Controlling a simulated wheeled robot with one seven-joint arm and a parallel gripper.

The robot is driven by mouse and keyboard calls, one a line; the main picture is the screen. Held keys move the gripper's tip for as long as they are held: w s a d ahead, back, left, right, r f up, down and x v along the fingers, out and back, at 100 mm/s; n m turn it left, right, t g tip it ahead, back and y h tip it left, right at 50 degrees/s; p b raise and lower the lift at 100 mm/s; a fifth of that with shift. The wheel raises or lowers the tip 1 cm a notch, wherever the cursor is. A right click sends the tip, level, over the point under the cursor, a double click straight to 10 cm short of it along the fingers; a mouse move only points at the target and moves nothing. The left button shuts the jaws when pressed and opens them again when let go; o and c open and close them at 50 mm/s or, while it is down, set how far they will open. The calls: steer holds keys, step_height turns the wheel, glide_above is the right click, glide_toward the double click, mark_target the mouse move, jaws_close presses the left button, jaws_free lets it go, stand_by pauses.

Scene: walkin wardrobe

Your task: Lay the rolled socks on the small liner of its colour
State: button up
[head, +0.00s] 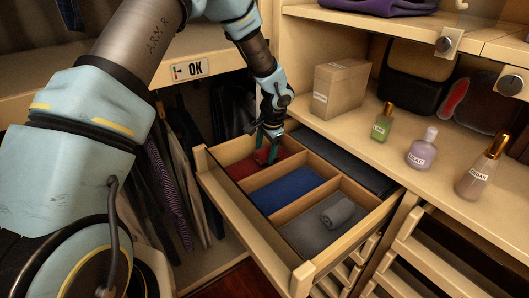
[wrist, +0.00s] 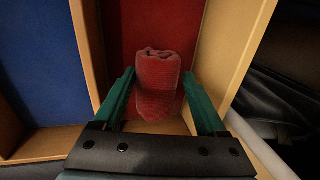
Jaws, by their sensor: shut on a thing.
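The red rolled socks (wrist: 158,85) are between the green fingers of my gripper (wrist: 158,75), which is shut on them. In the wrist view they show against the red liner (wrist: 122,35) of one drawer compartment; I cannot tell if they touch it. In the head view my gripper (head: 266,142) reaches down into the far left compartment, over the red liner (head: 240,168), and partly hides the socks. The blue liner (head: 285,189) lies bare in the middle compartment. The grey liner (head: 309,238) in the near compartment bears a grey rolled pair (head: 338,211).
The open drawer (head: 232,198) has wooden dividers and a dark long compartment (head: 345,160) along its right. A cardboard box (head: 340,88) and green (head: 382,123), purple (head: 422,149) and pink (head: 480,170) bottles stand on the counter at right. Clothes hang at left.

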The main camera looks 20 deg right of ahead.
steer(key=shift+f, duration=0.7)
steer(key=shift+f, duration=0.25)
steer(key=o, duration=1.3)
steer(key=shift+r, duration=0.1)
steer(key=shift+r, duration=0.25)
steer(key=b+v, duration=0.2)
steer(key=v, duration=0.9)
steer(key=shift+r, duration=0.4)
